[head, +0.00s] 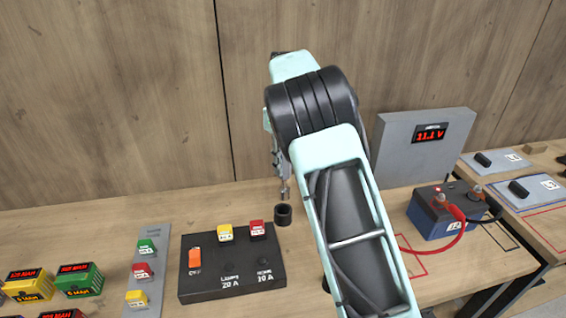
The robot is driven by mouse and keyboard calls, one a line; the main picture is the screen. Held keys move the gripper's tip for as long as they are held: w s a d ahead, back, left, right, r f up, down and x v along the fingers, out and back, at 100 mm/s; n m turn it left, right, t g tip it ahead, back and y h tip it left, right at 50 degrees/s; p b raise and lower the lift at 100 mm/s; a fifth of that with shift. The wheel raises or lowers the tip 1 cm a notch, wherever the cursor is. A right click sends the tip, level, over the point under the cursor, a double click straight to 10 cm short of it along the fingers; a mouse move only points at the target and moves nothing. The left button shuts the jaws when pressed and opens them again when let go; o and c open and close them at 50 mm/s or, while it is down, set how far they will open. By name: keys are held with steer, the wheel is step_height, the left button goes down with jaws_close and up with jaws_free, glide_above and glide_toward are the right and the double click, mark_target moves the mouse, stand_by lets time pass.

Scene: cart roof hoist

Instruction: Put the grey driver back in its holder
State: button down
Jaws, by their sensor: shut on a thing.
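My arm crosses the middle of the head view and hides most of my gripper (280,165). The visible part of the gripper is a narrow strip left of the arm, pointing down. It is shut on the grey driver (285,192), of which only a short, thin metallic lower part shows below the gripper. A small black round cup (283,215), which looks like the holder, stands on the bench just below the driver. The driver's lower end appears slightly above the cup's rim, and I cannot tell how well they line up in depth.
A black fuse panel (232,284) lies front left of the cup, beside a grey strip (151,255) with coloured fuses. Several labelled boxes (78,279) sit far left. A grey voltmeter box (395,150), showing 11.1 V, and a blue battery (430,222) with cables stand right.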

mark_target(283, 187)
steer(key=shift+w+a+m, duration=0.15)
steer(key=shift+m, duration=0.35)
steer(key=shift+r+p, duration=0.2)
steer(key=shift+p, duration=0.3)
steer(key=shift+f+b, duration=1.15)
steer(key=shift+f, duration=1.45)
steer(key=shift+r, duration=0.1)
steer(key=shift+r+p, duration=0.15)
steer(key=shift+p, duration=1.05)
steer(key=shift+f+b, duration=1.45)
steer(key=shift+f, duration=1.6)
steer(key=c, duration=1.5)
jaws_free()
